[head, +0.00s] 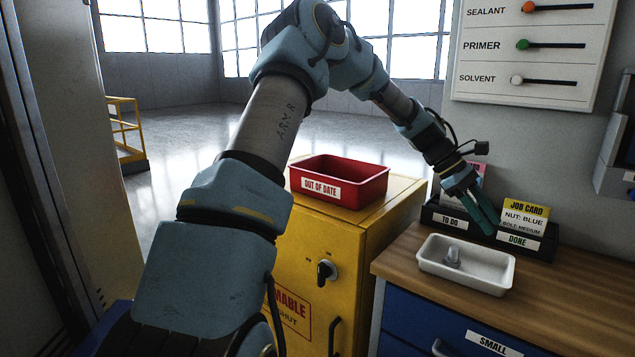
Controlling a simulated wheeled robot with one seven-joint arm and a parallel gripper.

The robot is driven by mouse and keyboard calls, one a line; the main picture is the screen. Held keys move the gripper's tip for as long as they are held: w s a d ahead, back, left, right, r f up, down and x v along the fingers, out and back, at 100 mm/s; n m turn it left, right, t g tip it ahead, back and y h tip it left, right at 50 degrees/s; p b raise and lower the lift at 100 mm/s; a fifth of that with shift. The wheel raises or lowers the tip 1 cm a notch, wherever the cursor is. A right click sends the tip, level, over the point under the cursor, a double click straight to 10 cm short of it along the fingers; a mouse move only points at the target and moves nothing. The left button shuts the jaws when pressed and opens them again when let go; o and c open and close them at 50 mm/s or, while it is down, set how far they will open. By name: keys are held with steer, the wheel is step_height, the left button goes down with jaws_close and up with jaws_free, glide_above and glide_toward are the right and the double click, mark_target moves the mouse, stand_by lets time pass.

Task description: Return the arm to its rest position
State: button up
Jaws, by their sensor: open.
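My arm reaches up from the lower left and bends down to the right. My gripper (487,224) is open, with its green fingers pointing down just above and behind the white tray (489,281) on the wooden worktop. The gap between the fingers is hard to make out, and nothing shows held in it. A small grey part (453,255) stands in the left of the tray. The fingers overlap the black card holder (441,207) in the picture; I cannot tell whether they touch it.
The holder's sections read "TO DO" and "DONE"; a yellow job card (525,217) stands in "DONE". A red "OUT OF DATE" bin (362,172) sits on the yellow cabinet (320,240). A board with levers (535,50) hangs on the wall. The worktop (585,300) is clear at right.

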steer(key=a+f+m+t+y, duration=0.2)
steer(key=a, duration=1)
steer(key=a+f+m+t+y, duration=0.2)
steer(key=a+m+t, duration=0.1)
steer(key=a, duration=0.9)
steer(key=s+a+m+t+y, duration=0.1)
steer(key=s+a, duration=0.3)
steer(key=a, duration=0.5)
steer(key=s+a+m+y, duration=0.2)
steer(key=s+a, duration=0.3)
steer(key=a, duration=0.5)
steer(key=shift+m+t, duration=0.4)
